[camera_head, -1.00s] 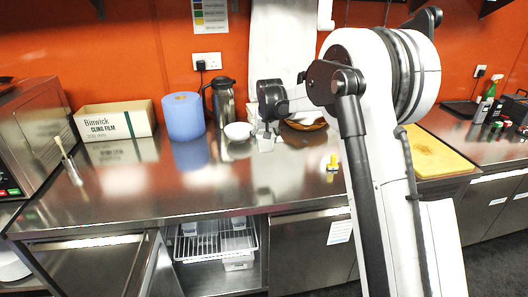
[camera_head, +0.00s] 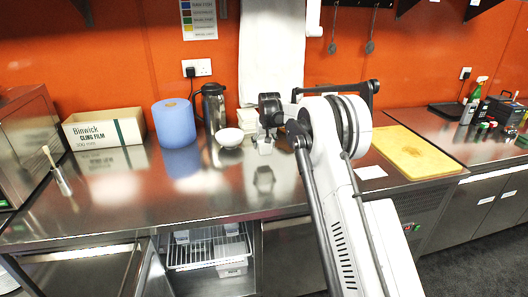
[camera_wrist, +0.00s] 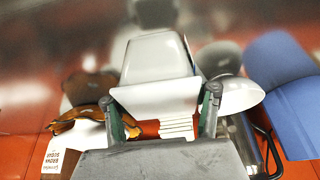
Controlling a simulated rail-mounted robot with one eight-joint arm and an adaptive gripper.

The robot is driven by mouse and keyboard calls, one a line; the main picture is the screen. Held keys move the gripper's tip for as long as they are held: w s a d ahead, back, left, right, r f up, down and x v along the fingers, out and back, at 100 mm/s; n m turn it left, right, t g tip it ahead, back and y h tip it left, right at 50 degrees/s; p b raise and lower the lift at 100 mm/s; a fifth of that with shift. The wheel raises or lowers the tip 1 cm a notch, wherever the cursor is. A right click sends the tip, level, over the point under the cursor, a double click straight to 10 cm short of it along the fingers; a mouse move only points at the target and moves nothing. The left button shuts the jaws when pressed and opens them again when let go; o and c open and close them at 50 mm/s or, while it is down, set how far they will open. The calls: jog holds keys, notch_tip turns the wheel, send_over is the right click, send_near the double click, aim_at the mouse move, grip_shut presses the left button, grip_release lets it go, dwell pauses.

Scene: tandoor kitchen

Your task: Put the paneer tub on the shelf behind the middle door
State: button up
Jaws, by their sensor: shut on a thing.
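The paneer tub (camera_wrist: 157,57) is a white tapered tub, seen close up in the wrist view. My gripper (camera_wrist: 161,104) is shut on it, with one fingertip at each side of its rim. In the head view, my gripper (camera_head: 266,134) is over the steel counter, and the tub (camera_head: 265,147) shows small and pale below it. A gap to its reflection suggests it is off the counter. The middle compartment below the counter is open, with a wire shelf (camera_head: 190,262) inside. White containers (camera_head: 231,268) are in it.
A white bowl (camera_head: 230,137), a steel flask (camera_head: 214,108), a blue roll (camera_head: 174,123) and a cling film box (camera_head: 103,129) stand left of my gripper. A yellow board (camera_head: 412,154) lies to the right. The front left counter (camera_head: 150,202) is clear.

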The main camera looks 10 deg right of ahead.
aim_at(264, 151)
jog(key=shift+f, duration=2.05)
jog(key=shift+f, duration=0.1)
jog(key=o, duration=1.4)
